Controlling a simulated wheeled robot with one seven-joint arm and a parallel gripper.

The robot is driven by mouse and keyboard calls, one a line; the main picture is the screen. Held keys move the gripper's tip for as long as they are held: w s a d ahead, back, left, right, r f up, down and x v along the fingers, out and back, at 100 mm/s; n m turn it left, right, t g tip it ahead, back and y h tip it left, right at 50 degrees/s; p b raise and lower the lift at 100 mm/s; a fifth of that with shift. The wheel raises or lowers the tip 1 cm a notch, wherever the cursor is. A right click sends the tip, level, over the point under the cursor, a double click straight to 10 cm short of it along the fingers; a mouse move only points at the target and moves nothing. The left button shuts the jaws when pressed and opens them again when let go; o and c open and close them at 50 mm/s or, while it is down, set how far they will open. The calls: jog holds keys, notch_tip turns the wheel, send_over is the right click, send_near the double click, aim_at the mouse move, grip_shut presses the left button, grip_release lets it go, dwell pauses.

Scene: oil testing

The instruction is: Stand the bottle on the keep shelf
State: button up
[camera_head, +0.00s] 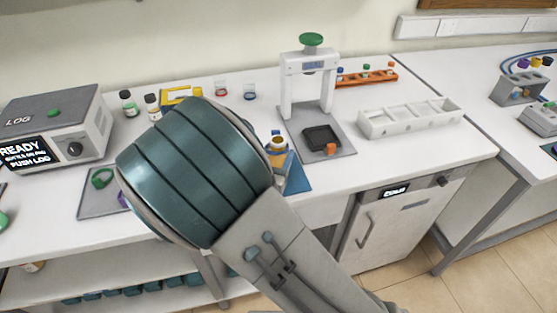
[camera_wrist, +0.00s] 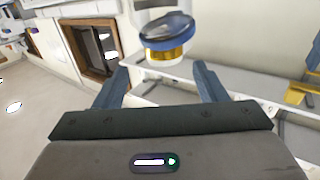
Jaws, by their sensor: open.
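My gripper (camera_wrist: 162,84) shows in the wrist view with its two blue fingers apart and nothing between them. Just beyond the fingertips is a bottle-like thing with a dark blue round top and amber body (camera_wrist: 166,40); I cannot tell whether it stands on anything. I cannot tell which surface is the keep shelf.
A press stand (camera_head: 325,85) and a white divided tray (camera_head: 408,118) stand on the bench. A grey LOG device (camera_head: 60,130) is at left. An orange rack (camera_head: 366,79) is at the back. A lower shelf (camera_head: 110,281) holds several blue items. The bench's front right is clear.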

aim_at(275, 146)
jog(key=shift+a+p+x, duration=0.15)
jog(key=shift+p+x, duration=0.3)
jog(key=shift+x, duration=1)
jog(key=shift+a+p+x, duration=0.15)
jog(key=shift+p+x, duration=0.25)
jog(key=shift+x, duration=1.1)
grip_shut()
